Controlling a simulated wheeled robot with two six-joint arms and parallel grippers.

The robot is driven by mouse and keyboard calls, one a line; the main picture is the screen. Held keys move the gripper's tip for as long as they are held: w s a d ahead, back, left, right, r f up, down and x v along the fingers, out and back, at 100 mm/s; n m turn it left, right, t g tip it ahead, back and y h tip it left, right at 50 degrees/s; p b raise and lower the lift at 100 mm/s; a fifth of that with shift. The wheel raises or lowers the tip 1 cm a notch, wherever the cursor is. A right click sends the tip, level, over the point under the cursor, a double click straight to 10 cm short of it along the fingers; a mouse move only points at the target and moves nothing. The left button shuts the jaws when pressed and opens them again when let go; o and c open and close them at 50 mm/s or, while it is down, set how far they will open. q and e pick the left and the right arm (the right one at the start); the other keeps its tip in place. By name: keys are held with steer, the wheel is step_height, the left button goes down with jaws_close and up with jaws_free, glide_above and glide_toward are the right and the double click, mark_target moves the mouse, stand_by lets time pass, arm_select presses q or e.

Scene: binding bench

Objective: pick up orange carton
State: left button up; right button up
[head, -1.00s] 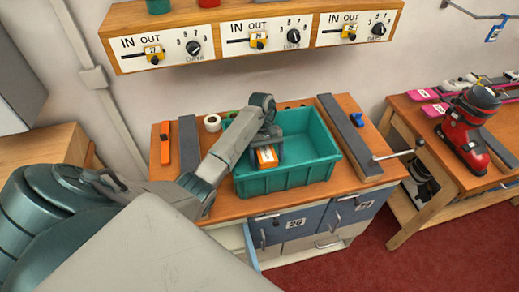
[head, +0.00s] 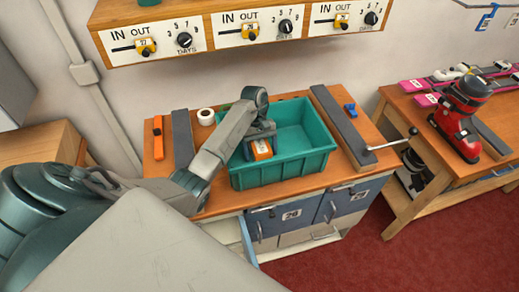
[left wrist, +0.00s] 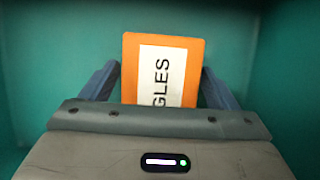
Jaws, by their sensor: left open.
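The orange carton (head: 262,149) is inside the teal bin (head: 283,176) on the bench, toward its left side. In the left wrist view the carton (left wrist: 132,70) shows a white label with the letters "GLES". My left gripper (head: 257,147) is down inside the bin at the carton. The carton's lower part is hidden behind the gripper body. My right gripper is not in view.
An orange-handled tool (head: 158,137), a white tape roll (head: 206,117) and grey bars (head: 341,124) lie on the bench around the bin. A crank handle (head: 393,144) sticks out at right. A drawer below stands open. The bin's right half looks empty.

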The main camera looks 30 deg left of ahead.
arm_select(q)
steer(key=shift+f, duration=0.15)
stand_by(0.4)
steer(key=c, duration=1.1)
steer(key=shift+c, duration=0.2)
